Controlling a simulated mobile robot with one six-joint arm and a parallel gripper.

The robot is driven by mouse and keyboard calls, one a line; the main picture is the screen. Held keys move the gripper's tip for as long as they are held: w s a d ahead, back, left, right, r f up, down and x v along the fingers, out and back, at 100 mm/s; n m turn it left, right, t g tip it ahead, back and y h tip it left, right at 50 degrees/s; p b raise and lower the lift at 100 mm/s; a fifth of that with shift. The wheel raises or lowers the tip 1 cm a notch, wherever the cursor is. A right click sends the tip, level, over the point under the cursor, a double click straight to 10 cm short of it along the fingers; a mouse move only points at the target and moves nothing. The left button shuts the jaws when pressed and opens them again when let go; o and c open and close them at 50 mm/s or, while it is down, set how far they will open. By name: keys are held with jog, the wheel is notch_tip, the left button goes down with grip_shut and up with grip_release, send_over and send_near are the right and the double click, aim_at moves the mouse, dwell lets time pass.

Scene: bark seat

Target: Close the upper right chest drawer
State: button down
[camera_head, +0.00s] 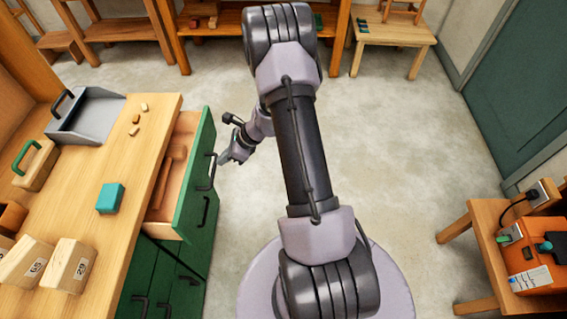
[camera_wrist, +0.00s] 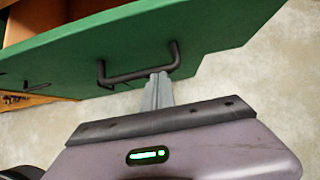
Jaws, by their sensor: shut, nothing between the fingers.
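The upper chest drawer (camera_head: 192,180) has a green front with a dark bar handle and stands pulled out of the wooden chest at left. Something wooden lies inside it. My gripper (camera_head: 222,160) is at the outer side of the drawer front, close to the handle. In the wrist view the green drawer front (camera_wrist: 215,40) spans the top, with its black handle (camera_wrist: 140,75) right by the tips of my shut fingers (camera_wrist: 160,80). I cannot tell whether the fingertips touch the handle. Nothing shows between the fingers.
The chest top (camera_head: 140,165) holds a grey tray (camera_head: 88,118), a teal block (camera_head: 110,198) and wooden blocks (camera_head: 68,265). Lower green drawers look shut. A small table (camera_head: 490,235) with an orange box stands at right. The floor (camera_head: 400,150) between is clear.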

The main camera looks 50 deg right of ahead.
aim_at(190, 157)
jog(key=w+a, duration=0.4)
jog(key=w, duration=0.1)
jog(key=w+a, duration=0.3)
jog(key=shift+w+r+b, duration=0.1)
jog(key=shift+w+b, duration=0.05)
jog(key=shift+b, duration=0.15)
